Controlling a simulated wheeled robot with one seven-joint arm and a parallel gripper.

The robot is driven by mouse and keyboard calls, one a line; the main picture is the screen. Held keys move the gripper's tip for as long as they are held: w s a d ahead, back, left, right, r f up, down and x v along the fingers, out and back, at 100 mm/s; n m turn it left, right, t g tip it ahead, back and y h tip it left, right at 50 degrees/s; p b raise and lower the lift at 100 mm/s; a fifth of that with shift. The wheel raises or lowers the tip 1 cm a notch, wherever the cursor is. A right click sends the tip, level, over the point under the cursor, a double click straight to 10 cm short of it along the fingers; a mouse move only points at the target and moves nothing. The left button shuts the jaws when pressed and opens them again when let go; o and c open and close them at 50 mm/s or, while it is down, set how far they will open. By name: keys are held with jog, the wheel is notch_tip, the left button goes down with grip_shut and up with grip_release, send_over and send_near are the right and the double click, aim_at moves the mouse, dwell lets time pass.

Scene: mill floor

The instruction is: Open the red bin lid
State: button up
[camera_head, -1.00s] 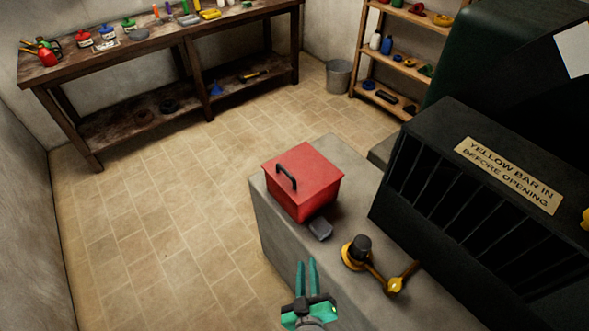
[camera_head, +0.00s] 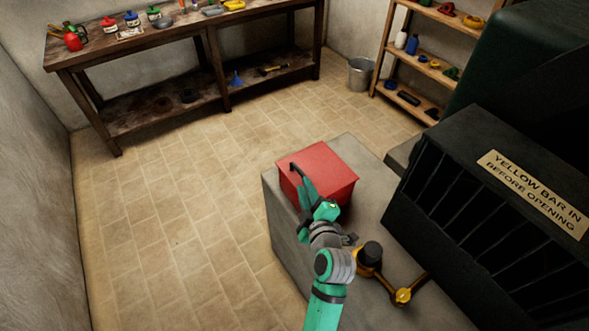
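The red bin (camera_head: 328,190) stands on the grey block, and its red lid (camera_head: 328,163) lies flat on top, closed. The lid's black handle (camera_head: 294,168) is at its left side and partly hidden by my gripper. My green gripper (camera_head: 297,174) reaches over the front left of the bin with its fingertips at the handle. I cannot tell whether the fingers touch or hold the handle, or how far apart they are.
A yellow-and-black crank (camera_head: 402,295) lies on the grey block (camera_head: 290,238) right of my arm. A black barred housing with a sign (camera_head: 534,190) stands further right. A workbench (camera_head: 110,55), a bucket (camera_head: 361,74) and a shelf (camera_head: 428,68) are behind. The floor at left is clear.

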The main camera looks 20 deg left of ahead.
aim_at(302, 173)
jog(key=x, duration=0.7)
jog(key=shift+w+d+f, duration=0.1)
jog(key=shift+w+d, duration=0.1)
jog(key=shift+w, duration=0.3)
jog(key=shift+w+a+f, duration=0.15)
jog(key=shift+w+a, duration=0.2)
jog(key=shift+a, duration=0.1)
